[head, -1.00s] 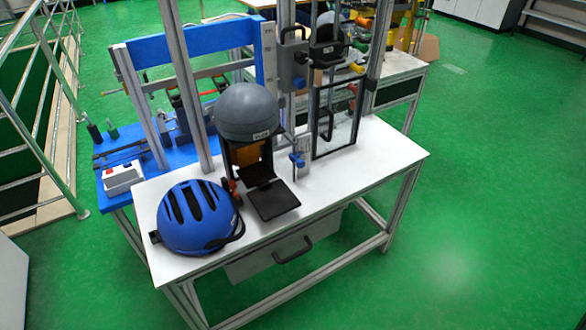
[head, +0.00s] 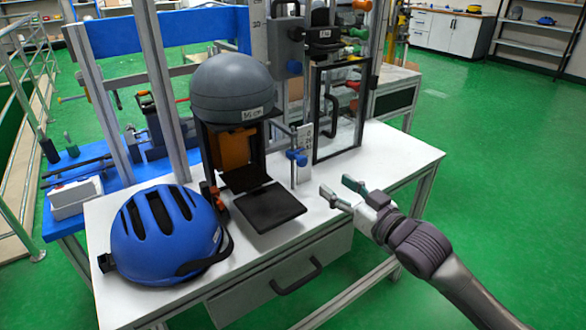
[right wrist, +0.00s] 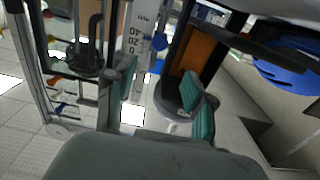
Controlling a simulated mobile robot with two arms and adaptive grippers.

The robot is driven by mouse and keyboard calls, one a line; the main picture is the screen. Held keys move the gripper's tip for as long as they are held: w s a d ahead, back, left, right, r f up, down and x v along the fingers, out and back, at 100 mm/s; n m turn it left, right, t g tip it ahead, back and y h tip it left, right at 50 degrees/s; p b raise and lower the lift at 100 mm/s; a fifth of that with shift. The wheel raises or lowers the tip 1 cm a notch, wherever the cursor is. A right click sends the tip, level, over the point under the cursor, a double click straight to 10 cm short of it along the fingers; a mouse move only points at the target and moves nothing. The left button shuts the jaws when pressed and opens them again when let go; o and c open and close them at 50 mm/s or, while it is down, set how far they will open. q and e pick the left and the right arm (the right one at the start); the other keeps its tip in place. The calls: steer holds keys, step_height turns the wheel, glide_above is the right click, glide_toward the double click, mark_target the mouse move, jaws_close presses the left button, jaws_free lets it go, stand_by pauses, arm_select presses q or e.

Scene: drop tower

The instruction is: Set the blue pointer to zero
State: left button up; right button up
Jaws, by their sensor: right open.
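A blue pointer-like piece (head: 297,158) sits on a slim upright post beside a small white scale (head: 305,139), at the right of the head-form stand. Its exact reading is too small to tell. In the right wrist view a blue piece (right wrist: 157,40) shows next to a white numbered strip (right wrist: 136,45), beyond my fingers. My right gripper (head: 341,190) is open and empty over the right front of the white table, to the right of the blue piece and apart from it. Its two teal fingers (right wrist: 158,88) are spread in the right wrist view. My left gripper is not in view.
A blue helmet (head: 165,236) lies on the white table (head: 390,165) at the left. A grey head form (head: 232,88) stands above a black plate (head: 269,207). A framed clear guard door (head: 337,110) stands behind my gripper. The table's right is clear.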

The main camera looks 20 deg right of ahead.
mark_target(304, 161)
steer(key=b+x, duration=0.1)
steer(key=x, duration=1.2)
steer(key=shift+w+f+b, duration=0.1)
steer(key=shift+w+b, duration=0.1)
steer(key=shift+b, duration=0.2)
jaws_close()
